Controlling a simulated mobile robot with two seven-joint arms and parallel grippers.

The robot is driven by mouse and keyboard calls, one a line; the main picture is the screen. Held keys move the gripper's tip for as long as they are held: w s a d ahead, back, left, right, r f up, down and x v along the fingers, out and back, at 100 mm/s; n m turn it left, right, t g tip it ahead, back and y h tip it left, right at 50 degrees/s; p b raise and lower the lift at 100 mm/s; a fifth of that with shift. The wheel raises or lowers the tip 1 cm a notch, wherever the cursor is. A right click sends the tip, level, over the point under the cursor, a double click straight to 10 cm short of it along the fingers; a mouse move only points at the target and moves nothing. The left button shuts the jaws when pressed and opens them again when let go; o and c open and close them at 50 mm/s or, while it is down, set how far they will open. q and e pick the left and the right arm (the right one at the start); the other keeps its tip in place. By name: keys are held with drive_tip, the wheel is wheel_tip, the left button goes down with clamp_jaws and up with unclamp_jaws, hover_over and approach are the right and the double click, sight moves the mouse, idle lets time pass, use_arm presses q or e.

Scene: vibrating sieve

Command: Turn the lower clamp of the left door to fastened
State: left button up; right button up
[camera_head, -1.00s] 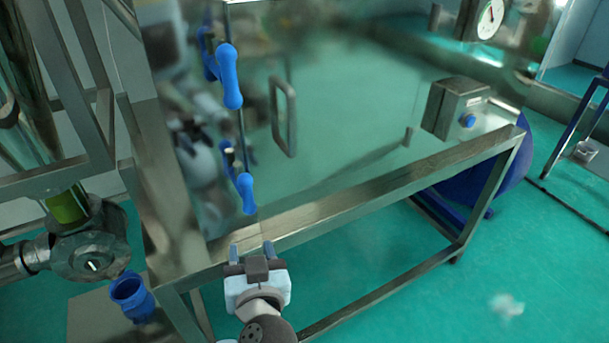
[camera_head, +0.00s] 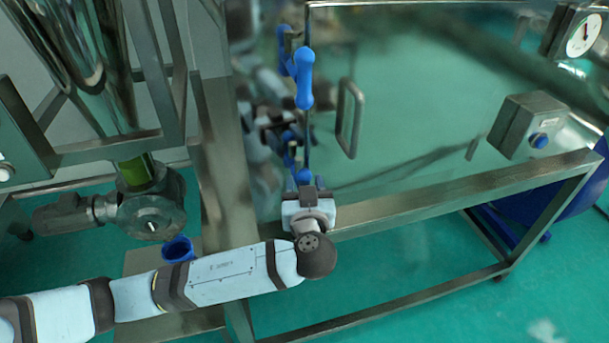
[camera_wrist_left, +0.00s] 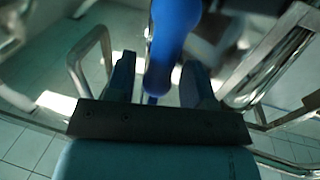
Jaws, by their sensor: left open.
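The lower clamp (camera_head: 303,174) of the left door is a blue knobbed handle on the door's seam. Its lower end is partly hidden behind my left gripper (camera_head: 305,188) in the head view. In the left wrist view, the blue clamp handle (camera_wrist_left: 173,45) reaches down between the two fingers of the open gripper (camera_wrist_left: 157,70). I cannot tell whether either finger touches it. The upper clamp (camera_head: 304,80) hangs with its blue handle pointing down. The reflective left door (camera_head: 420,90) appears closed. My right gripper is not in view.
A metal door handle (camera_head: 346,120) is right of the clamps. A frame rail (camera_head: 440,192) runs under the door. A grey box with a blue button (camera_head: 527,125) and a gauge (camera_head: 584,34) are to the right. A blue cup-shaped part (camera_head: 177,249) is lower left.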

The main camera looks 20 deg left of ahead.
use_arm(q)
drive_tip(key=shift+w+a, duration=0.25)
drive_tip(key=shift+w, duration=0.3)
